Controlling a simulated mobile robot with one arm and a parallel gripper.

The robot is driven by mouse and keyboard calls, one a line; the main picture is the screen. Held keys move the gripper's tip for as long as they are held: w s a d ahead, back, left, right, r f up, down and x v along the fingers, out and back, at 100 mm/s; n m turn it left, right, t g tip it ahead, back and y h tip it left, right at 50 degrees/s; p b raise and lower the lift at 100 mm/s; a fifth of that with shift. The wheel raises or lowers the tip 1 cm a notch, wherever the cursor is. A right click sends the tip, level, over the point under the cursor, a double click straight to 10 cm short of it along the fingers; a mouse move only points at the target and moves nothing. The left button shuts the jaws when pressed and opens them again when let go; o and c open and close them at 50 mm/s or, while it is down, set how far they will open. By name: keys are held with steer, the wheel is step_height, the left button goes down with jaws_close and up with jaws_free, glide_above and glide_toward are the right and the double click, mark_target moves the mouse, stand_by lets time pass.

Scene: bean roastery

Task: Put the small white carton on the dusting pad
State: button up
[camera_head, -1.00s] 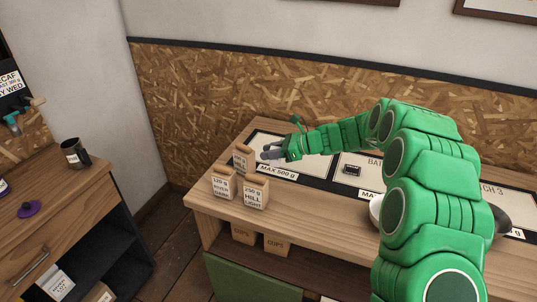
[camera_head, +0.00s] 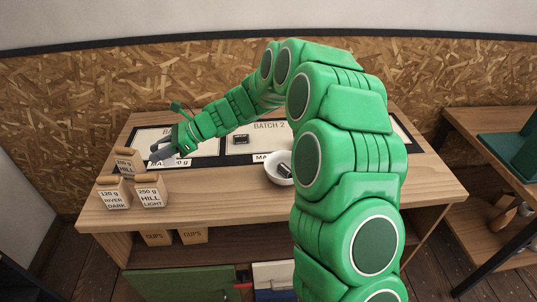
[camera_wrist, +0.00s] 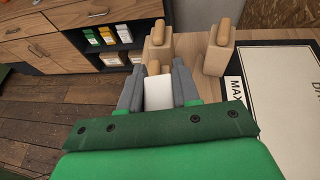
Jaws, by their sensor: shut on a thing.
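My gripper (camera_wrist: 158,90) is shut on the small white carton (camera_wrist: 158,95), which shows as a plain white block between the grey fingers in the wrist view. In the head view my gripper (camera_head: 160,153) is at the left end of the bench, above the front label of the left batch mat and just right of a paper bag. The carton is too small to make out clearly there. I cannot pick out a dusting pad in either view.
Three clipped paper bags stand at the bench's left end: a back one (camera_head: 126,163), River Dark (camera_head: 114,197) and Hill Light (camera_head: 150,195). A small dark device (camera_head: 241,139) lies on the Batch 2 mat (camera_head: 235,150). A white bowl (camera_head: 277,174) stands right of it.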

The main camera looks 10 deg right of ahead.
steer(key=shift+d, duration=0.1)
steer(key=d+r+m+t, duration=0.2)
steer(key=d+m+t, duration=0.35)
steer(key=d, duration=2.45)
steer(key=s+d+r+m+t+h, duration=0.1)
steer(key=s+d+m+t+h, duration=0.15)
steer(key=s+d, duration=0.6)
steer(key=s+d+r+m+t+h, duration=0.1)
steer(key=s+d+m+t, duration=0.4)
steer(key=d, duration=0.6)
steer(key=shift+w+d+f+n+g+h, duration=0.1)
steer(key=shift+w+d+f+n+g, duration=0.35)
steer(key=shift+w+f, duration=1.5)
steer(key=shift+w+d+f+n+h, duration=0.1)
steer(key=shift+w+d+f+n, duration=0.35)
steer(key=shift+w+f, duration=1.45)
steer(key=shift+w+d+f+n+g+h, duration=0.2)
steer(key=shift+w+d+f, duration=0.8)
steer(key=shift+w, duration=1.55)
steer(key=shift+a+f+y, duration=0.15)
steer(key=shift+f, duration=0.65)
steer(key=shift+a+f+y, duration=0.1)
steer(key=shift+a+f, duration=0.05)
steer(key=shift+f, duration=0.65)
